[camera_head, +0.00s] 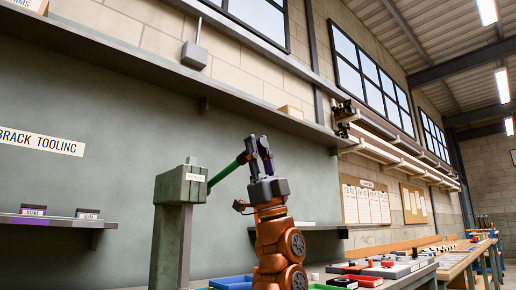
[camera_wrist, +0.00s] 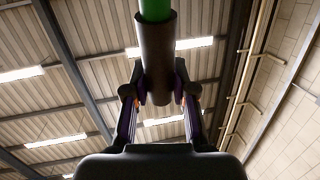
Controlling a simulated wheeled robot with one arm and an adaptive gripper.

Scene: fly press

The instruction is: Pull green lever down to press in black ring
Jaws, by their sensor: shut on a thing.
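The green lever (camera_head: 226,173) slants up to the right from the grey-green press head (camera_head: 181,184) in the head view. My gripper (camera_head: 258,144) points upward at the lever's outer end and is shut on its dark handle sleeve. In the wrist view the dark sleeve (camera_wrist: 157,60) stands between the two fingers of my gripper (camera_wrist: 160,92), with the green shaft (camera_wrist: 155,10) above it. The black ring is not in view, and the lower part of the press is out of the frame.
A long wall shelf (camera_head: 140,62) runs above the press and my gripper. A small shelf (camera_head: 50,221) with labelled boxes is at left. The air around the lever looks clear.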

